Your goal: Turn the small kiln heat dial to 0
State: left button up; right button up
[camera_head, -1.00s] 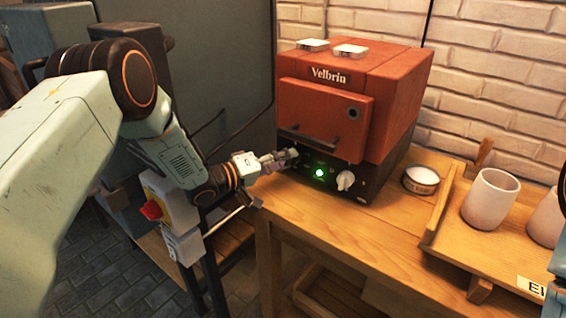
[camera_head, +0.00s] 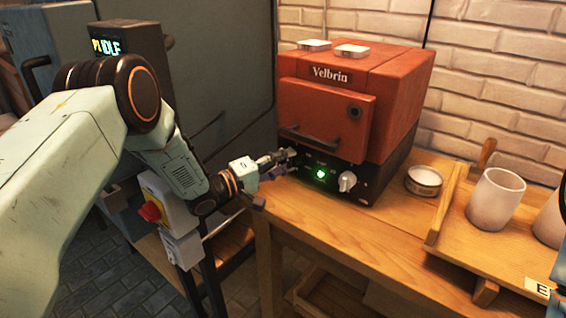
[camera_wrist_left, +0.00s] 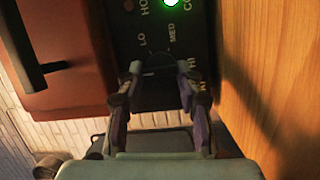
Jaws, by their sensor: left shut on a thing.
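The small red kiln (camera_head: 390,75) marked "Velbrin" stands on the wooden table, door closed. Its black front panel has a green light (camera_head: 320,174), a pale knob (camera_head: 347,181) to the right, and my left gripper (camera_head: 288,158) at its left end. In the left wrist view, a dark dial (camera_wrist_left: 159,69) with LO, MED and HI around it lies between the fingertips of my left gripper (camera_wrist_left: 161,68), which is shut on it. The dial's 0 mark and exact pointer setting are not clear. My right gripper is out of view.
A round tin (camera_head: 424,180) sits right of the kiln. A wooden tray (camera_head: 470,245) with pale cups (camera_head: 494,199) is at the right. A large dark cabinet (camera_head: 225,60) and a red-knobbed switch box (camera_head: 150,211) are at the left.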

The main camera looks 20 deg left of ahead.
pick_arm(q)
jog(key=shift+w+r, duration=0.1)
jog(key=shift+r, duration=0.1)
jog(key=o, duration=1.1)
jog(key=shift+w+f, duration=0.15)
jog(key=shift+f, duration=0.1)
jog(key=shift+s, duration=0.2)
jog(key=shift+w, duration=0.1)
